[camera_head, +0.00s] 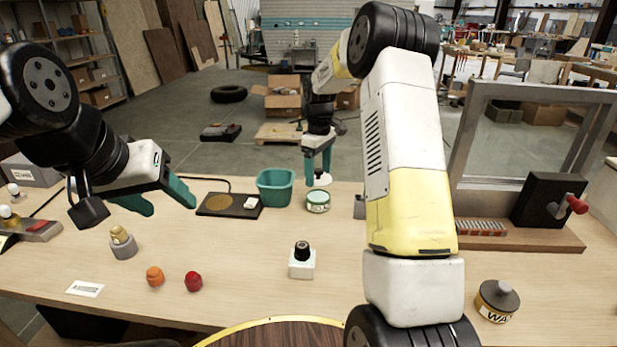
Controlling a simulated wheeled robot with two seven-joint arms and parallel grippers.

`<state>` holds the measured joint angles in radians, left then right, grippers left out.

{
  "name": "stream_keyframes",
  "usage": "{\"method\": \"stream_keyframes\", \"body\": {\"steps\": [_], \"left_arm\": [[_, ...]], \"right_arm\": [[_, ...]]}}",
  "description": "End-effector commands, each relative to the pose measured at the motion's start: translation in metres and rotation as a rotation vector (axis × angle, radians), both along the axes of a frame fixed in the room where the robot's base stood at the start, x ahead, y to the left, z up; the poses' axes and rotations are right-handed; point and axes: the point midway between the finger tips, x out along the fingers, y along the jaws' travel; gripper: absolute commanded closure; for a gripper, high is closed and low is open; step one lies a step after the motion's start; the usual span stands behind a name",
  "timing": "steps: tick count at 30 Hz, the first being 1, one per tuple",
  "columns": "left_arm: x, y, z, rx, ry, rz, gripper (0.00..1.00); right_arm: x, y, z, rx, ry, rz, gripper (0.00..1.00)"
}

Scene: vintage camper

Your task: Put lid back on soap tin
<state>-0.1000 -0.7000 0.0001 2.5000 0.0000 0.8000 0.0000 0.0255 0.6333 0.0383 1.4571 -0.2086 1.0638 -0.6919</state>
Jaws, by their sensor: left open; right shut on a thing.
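A small round tin (318,203) with a pale green label, likely the soap tin, stands on the workbench beside the teal tub. My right gripper (317,176) points down just above it and is shut on a small white round piece that looks like the lid (323,180). The lid is above the tin's top; I cannot tell whether they touch. My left gripper (167,203) is open and empty, over the bench's left part, away from the tin.
A teal tub (275,187) and a black board (230,205) with a white block are left of the tin. The bench front centre is mostly clear.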

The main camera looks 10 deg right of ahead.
Motion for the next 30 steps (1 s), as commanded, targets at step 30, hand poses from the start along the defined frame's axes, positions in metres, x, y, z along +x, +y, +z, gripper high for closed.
{"method": "stream_keyframes", "body": {"steps": [30], "left_arm": [[0.000, 0.000, 0.000, 0.000, 0.000, 0.000, 0.43]], "right_arm": [[0.016, -0.005, -0.060, 0.003, 0.001, 0.059, 0.64]]}}
